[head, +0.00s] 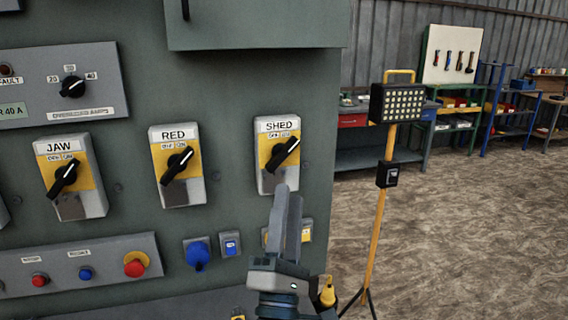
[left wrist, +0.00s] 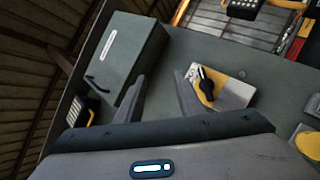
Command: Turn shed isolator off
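The shed isolator (head: 279,156) is a grey and yellow box labelled SHED on the green cabinet front. Its black rotary handle (head: 284,155) slants from lower left to upper right, the upper end on the ON side. My left gripper (head: 290,195) is just below the isolator, fingers pointing up, and hides part of the panel beneath it. In the left wrist view the two fingers (left wrist: 158,88) stand apart with nothing between them. An isolator, apparently the shed one (left wrist: 228,92), shows beyond the right finger, its black handle clear of it. My right gripper is not in view.
The red isolator (head: 178,166) and jaw isolator (head: 71,178) are to the left. Below are a blue socket (head: 197,254) and a button panel (head: 80,266). A grey box (head: 257,25) juts out above. A work light (head: 397,103) on a yellow stand is at right.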

